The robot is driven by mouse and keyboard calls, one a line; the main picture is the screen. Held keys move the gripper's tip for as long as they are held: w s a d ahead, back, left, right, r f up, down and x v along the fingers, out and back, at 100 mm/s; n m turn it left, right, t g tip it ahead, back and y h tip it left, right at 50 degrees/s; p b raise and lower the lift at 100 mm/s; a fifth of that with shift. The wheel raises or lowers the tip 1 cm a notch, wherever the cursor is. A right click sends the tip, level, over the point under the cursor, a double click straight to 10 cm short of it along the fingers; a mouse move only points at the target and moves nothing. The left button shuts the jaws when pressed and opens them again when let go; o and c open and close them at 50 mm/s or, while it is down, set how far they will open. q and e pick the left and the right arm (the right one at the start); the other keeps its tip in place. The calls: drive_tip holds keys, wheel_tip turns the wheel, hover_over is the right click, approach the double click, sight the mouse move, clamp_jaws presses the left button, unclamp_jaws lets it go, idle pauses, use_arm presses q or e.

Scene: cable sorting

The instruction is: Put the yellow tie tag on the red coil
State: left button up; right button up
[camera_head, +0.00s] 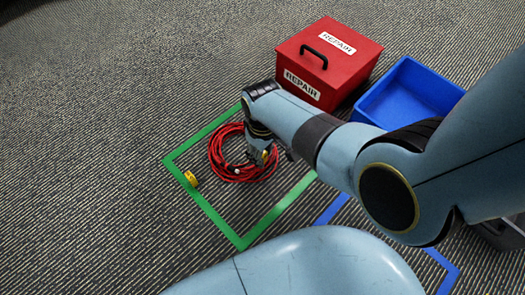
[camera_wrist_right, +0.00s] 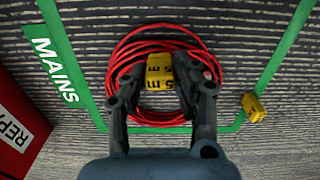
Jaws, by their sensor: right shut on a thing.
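The red coil (camera_head: 217,164) lies on the carpet inside a green taped outline. It also shows in the right wrist view (camera_wrist_right: 128,52). My right gripper (camera_head: 258,156) is over the middle of the coil, pointing down. In the right wrist view its fingers (camera_wrist_right: 160,80) are shut on a yellow tie tag (camera_wrist_right: 158,70) with black lettering. Whether this tag touches the coil I cannot tell. A second yellow tag (camera_head: 191,179) lies apart on the green tape's left side, and also shows in the right wrist view (camera_wrist_right: 252,106). My left gripper is out of view.
A red box (camera_head: 290,60) labelled REPAIR, with a black handle, stands behind the outline. A blue open bin (camera_head: 385,90) stands to its right. The green tape (camera_head: 215,214) reads MAINS in the right wrist view. Blue tape (camera_head: 333,208) lies to its right. Left carpet is clear.

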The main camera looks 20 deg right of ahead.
drive_tip(key=shift+f, duration=0.4)
idle(0.3)
drive_tip(key=o, duration=0.8)
